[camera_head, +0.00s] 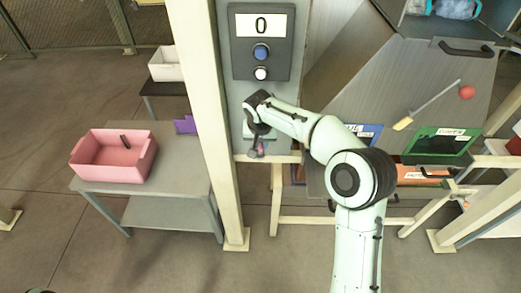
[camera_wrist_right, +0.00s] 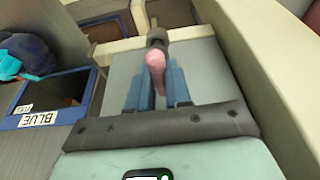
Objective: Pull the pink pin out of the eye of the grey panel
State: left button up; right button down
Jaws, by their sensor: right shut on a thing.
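The grey panel (camera_head: 243,103) stands upright beside the beige post. My right gripper (camera_head: 257,142) is at its lower part, shut on the pink pin (camera_head: 261,148). In the right wrist view the pink pin (camera_wrist_right: 156,63) sits between the two blue-grey fingers of my right gripper (camera_wrist_right: 158,88). A dark collar-like part (camera_wrist_right: 157,38) is at the pin's far end; I cannot tell whether it is the eye or whether the pin is still inside it. The gripper hides much of this area in the head view.
A control box (camera_head: 262,41) with a 0 display and two buttons is above the gripper. A pink crate (camera_head: 113,156) stands on a grey table (camera_head: 188,172) to the left. A blue-rimmed bin labelled BLUE (camera_wrist_right: 48,98) is at left in the wrist view.

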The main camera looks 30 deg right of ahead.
pick_arm(q)
jog(key=shift+w+r+p, duration=1.45)
jog(key=shift+w+r, duration=0.3)
jog(key=shift+r, duration=0.25)
pick_arm(e)
jog(key=shift+r, duration=3.3)
jog(key=shift+r, duration=0.1)
jog(key=shift+r, duration=0.2)
pick_arm(q)
jog(key=w+r+p, duration=0.1)
jog(key=w+r, duration=0.1)
jog(key=shift+w+t+p, duration=0.3)
jog(key=shift+t, duration=0.1)
pick_arm(e)
notch_tip(320, 180, up, 3)
jog(key=shift+r, duration=0.2)
